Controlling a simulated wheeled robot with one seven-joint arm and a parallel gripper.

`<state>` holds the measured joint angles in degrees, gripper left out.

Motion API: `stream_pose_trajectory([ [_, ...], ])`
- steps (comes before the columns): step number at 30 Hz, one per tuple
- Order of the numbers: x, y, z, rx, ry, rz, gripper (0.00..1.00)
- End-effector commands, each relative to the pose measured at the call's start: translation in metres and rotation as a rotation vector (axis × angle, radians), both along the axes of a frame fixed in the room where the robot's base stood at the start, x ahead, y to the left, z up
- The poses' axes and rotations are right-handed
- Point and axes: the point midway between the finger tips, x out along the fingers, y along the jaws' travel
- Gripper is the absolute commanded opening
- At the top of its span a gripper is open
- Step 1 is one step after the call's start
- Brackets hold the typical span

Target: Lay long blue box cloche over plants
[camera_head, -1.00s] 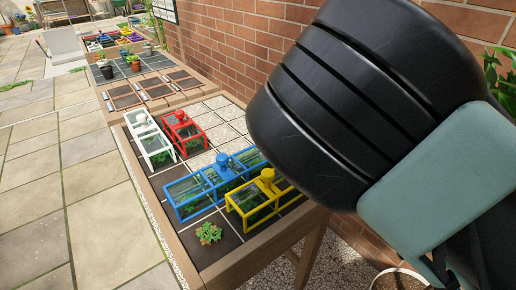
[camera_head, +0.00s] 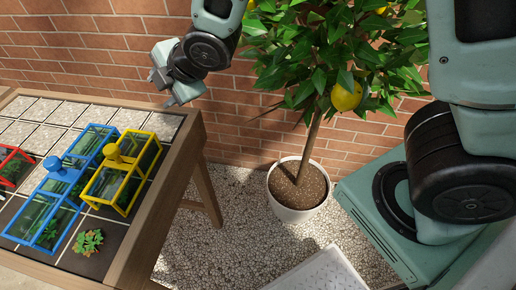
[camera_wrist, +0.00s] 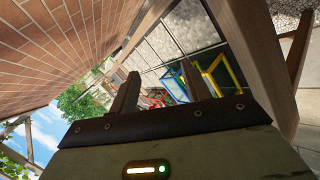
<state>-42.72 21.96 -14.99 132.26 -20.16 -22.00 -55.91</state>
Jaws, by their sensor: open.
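My gripper (camera_head: 165,88) is open and empty in the air beyond the table's far right corner, by the brick wall, apart from both cloches. In the wrist view, the fingers (camera_wrist: 160,87) are spread, with the blue, yellow and red frames beyond them, partly hidden by the right finger.
A red cloche (camera_head: 12,166) is cut off at the left edge. A small uncovered succulent (camera_head: 88,241) sits on a dark tile near the front. Bare pale tiles (camera_head: 72,113) lie at the back. A potted lemon tree (camera_head: 298,205) stands on gravel right of the table.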

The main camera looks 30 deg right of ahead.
Motion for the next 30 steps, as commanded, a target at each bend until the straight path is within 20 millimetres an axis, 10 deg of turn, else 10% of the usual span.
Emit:
stream_pose_trajectory([
  [13, -0.236, -0.068, 0.023, 0.103, 0.844, -1.016, 0.48],
  [18, -0.266, -0.078, 0.025, 0.07, 0.898, -1.138, 0.48],
  [30, -0.267, -0.078, 0.037, 0.067, 0.901, -1.143, 0.48],
])
